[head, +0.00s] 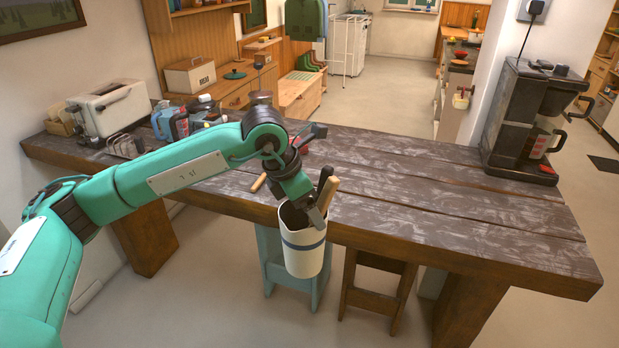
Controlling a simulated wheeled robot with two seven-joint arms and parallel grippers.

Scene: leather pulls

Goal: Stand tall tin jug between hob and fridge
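A tall cream container with a blue band (303,250), which looks like the jug, hangs in the air in front of the table's front edge. Wooden and dark handles (326,188) stick up from its mouth. My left gripper (313,213) reaches down to its rim and appears shut on it; the fingertips are partly hidden at the rim. The jug is nearly upright. My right gripper is out of view. I cannot clearly make out a hob or a fridge; a white appliance (347,45) stands in the far room, its kind unclear.
The dark plank table (430,190) is clear at its middle and right. A coffee machine (515,120) stands at its right end; a toaster (110,105) and several small items crowd its left. Stools (375,290) stand below. Open floor (385,90) lies beyond.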

